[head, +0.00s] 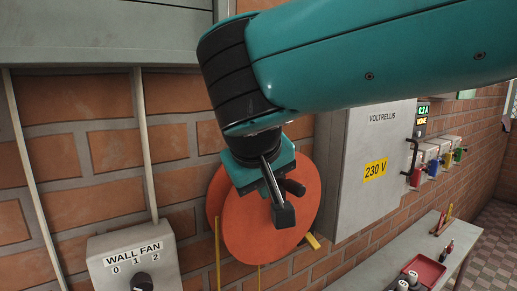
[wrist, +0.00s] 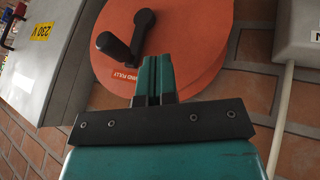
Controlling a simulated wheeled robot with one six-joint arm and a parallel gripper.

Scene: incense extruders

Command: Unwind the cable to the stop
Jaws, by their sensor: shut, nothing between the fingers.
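A round orange reel (head: 245,235) is mounted on the brick wall; it also shows in the wrist view (wrist: 205,78) with a label of which "WIND FULLY" can be read. A dark crank (wrist: 125,52) stands out from its face. In the head view the crank (head: 285,216) is partly behind my gripper (head: 272,186). My gripper is shut and empty, its fingertips in the wrist view (wrist: 153,62) just beside the crank and apart from it as seen there. A thin yellow line, perhaps the cable (head: 217,255), hangs at the reel's left.
A grey 230 V box (head: 350,185) is on the wall right of the reel. A "WALL FAN" switch (head: 137,265) is at lower left. A bench (head: 425,250) with a red tray (head: 427,270) stands at lower right. Vertical pipes run up the wall at left.

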